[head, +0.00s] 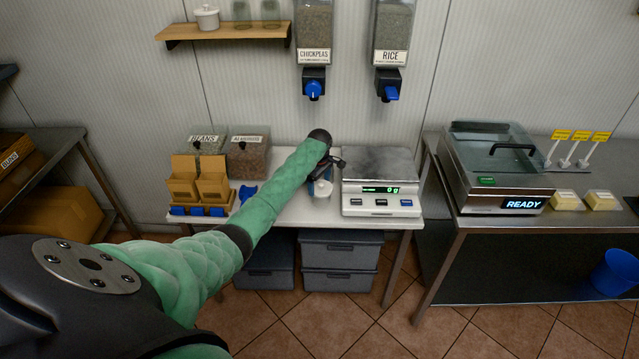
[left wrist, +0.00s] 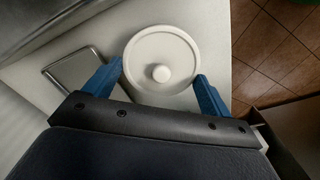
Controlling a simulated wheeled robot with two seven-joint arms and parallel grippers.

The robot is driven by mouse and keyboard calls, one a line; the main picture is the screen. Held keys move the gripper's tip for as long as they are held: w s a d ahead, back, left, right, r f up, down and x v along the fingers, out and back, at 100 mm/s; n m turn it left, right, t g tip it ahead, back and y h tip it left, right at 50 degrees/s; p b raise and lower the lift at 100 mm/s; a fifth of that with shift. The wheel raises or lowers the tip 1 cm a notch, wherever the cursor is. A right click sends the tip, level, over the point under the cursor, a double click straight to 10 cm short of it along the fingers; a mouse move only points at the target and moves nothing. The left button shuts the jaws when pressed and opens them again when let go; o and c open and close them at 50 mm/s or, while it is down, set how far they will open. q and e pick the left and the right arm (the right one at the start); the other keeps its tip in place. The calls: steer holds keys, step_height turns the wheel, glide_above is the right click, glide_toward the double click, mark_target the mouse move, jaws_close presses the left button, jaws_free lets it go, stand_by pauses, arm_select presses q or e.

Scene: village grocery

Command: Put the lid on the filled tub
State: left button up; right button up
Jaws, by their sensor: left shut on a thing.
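A round white lid (left wrist: 160,45) with a knob in its middle lies between the blue fingers of my left gripper (left wrist: 158,77) in the left wrist view. The fingers are shut on it at opposite sides of the rim. In the head view my left gripper (head: 322,180) is low over the front of the white table, just left of the scale, with a bit of the white lid (head: 322,191) showing. I cannot tell whether a tub is under the lid. No open filled tub shows. My right gripper is out of view.
The scale (head: 381,206) reads 0 g with an empty plate. Bean and almond bins (head: 248,160) and cardboard boxes (head: 214,188) stand left. A flat metal-rimmed piece (left wrist: 70,72) lies beside the lid. Dispensers (head: 314,35) hang above; a sealing machine (head: 495,170) stands right.

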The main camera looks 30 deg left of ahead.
arm_select(q)
steer(key=shift+p, duration=0.45)
stand_by(0.5)
steer(key=o, duration=0.8)
steer(key=shift+r+p, duration=1.2)
steer(key=shift+p, duration=0.05)
steer(key=shift+r+p, duration=0.95)
steer(key=shift+r, duration=1.35)
